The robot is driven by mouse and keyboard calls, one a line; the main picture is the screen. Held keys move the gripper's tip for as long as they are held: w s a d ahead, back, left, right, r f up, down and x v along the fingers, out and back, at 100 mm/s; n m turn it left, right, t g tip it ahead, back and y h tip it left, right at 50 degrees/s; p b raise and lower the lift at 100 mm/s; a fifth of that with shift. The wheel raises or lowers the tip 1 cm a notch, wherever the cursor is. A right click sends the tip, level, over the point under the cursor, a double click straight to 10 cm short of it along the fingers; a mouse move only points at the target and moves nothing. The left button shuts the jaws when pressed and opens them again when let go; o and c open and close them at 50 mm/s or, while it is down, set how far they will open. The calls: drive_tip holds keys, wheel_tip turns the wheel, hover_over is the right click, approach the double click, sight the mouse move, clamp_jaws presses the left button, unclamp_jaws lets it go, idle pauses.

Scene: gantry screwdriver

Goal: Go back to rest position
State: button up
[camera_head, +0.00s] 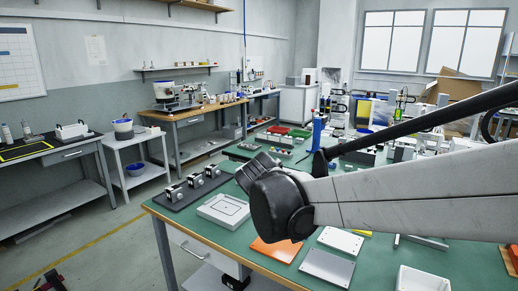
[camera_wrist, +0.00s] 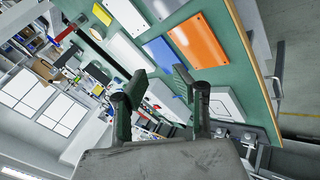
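My gripper (camera_wrist: 159,74) shows in the wrist view with its two dark fingers apart. The gap between the fingers is empty, and they are in the air with the green workbench beyond them. In the head view my arm reaches in from the right over the workbench (camera_head: 455,262). Its dark joint is near the middle, and I cannot make out the fingers there. A blue upright tool (camera_head: 317,128) with a red top stands on the bench behind my arm, apart from it.
An orange plate (camera_head: 276,248), a grey plate (camera_head: 327,267), a white plate (camera_head: 341,240) and a white framed tray (camera_head: 223,210) lie on the bench. A dark mat (camera_head: 187,191) holds small devices at the left edge. The floor left of the bench is mostly clear.

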drive_tip(key=s+d+r+m+y+p, duration=0.2)
drive_tip(key=s+d, duration=0.4)
drive_tip(key=s, duration=0.6)
drive_tip(key=s+d+r+m+y+p, duration=0.2)
drive_tip(key=s+d, duration=0.4)
drive_tip(key=s, duration=0.5)
drive_tip(key=shift+s+d+m+t+p, duration=0.15)
drive_tip(key=shift+s+m+t+p, duration=0.2)
drive_tip(key=shift+m+p, duration=0.4)
